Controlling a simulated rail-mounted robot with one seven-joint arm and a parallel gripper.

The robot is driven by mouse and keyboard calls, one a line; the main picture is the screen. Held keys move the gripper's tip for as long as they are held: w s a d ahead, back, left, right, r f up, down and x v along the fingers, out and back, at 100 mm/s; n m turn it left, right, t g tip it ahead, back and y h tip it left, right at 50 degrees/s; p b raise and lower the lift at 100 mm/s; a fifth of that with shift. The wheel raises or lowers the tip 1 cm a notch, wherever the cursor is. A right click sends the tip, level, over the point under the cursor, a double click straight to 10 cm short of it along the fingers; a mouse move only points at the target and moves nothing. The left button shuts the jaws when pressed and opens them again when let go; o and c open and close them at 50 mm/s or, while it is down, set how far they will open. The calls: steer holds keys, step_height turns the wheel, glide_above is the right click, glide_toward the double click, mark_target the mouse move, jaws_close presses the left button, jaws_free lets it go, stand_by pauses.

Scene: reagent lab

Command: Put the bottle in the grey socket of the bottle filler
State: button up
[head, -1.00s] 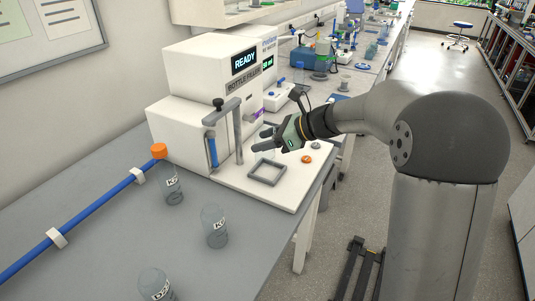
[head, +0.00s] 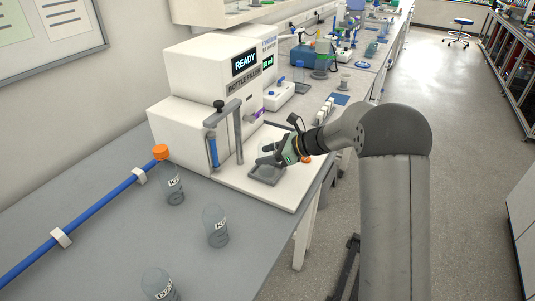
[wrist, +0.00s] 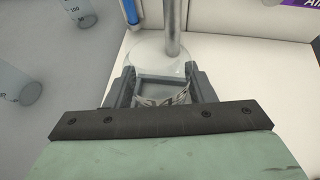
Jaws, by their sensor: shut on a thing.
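The bottle filler (head: 200,68) is a white machine with a READY display, a grey spout arm and a white base plate. Its grey square socket (head: 262,180) lies on that plate. My gripper (head: 268,155) is low over the socket and covers its far part. It is shut on a clear bottle, whose round transparent body (wrist: 150,48) shows between the fingers in the wrist view. The grey socket frame (wrist: 165,79) shows through the glass there. The bottle appears above or at the socket; I cannot tell whether its bottom is inside.
Several clear labelled bottles stand on the grey bench (head: 110,235), one (head: 172,188) near an orange-capped blue pipe (head: 95,215). The filler's grey upright post (head: 238,138) is close behind my gripper. An orange button (head: 306,159) is right of it.

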steer(key=shift+f, duration=0.1)
steer(key=shift+f, duration=0.15)
steer(key=o, duration=1)
steer(key=shift+c, duration=0.2)
